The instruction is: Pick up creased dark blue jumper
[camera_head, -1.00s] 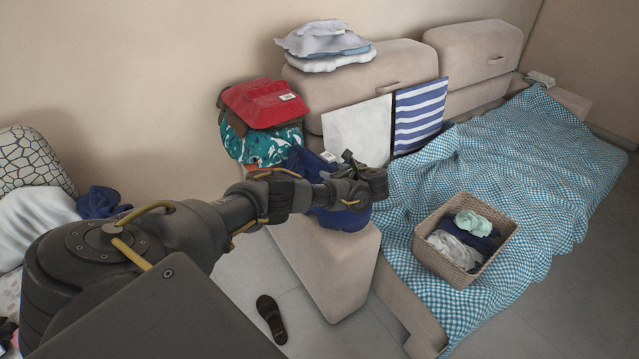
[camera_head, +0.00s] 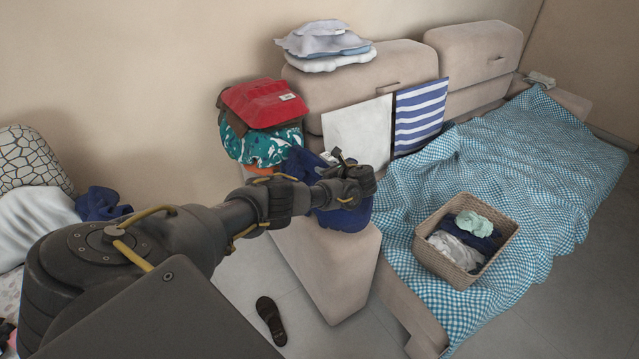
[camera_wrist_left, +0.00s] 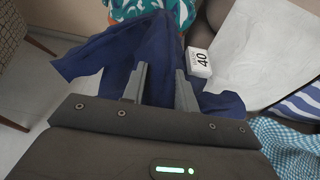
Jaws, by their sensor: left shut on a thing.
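The dark blue jumper (camera_head: 346,217) lies rumpled on the sofa's near armrest, partly hidden behind my left arm in the head view. It also shows in the left wrist view (camera_wrist_left: 140,50), with folds draped around the fingers. My left gripper (camera_wrist_left: 160,78) is shut on the jumper, a fold of cloth lying between its fingers. In the head view my left gripper (camera_head: 355,172) is over the jumper, its fingertips hard to make out. My right gripper is not in view.
A red garment (camera_head: 265,103) and a teal patterned one (camera_head: 270,147) are piled behind the jumper. Folded pale clothes (camera_head: 325,45) top the backrest. A wicker basket (camera_head: 432,262) with clothes stands on the checked blanket (camera_head: 545,160). A dark slipper (camera_head: 270,318) lies on the floor.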

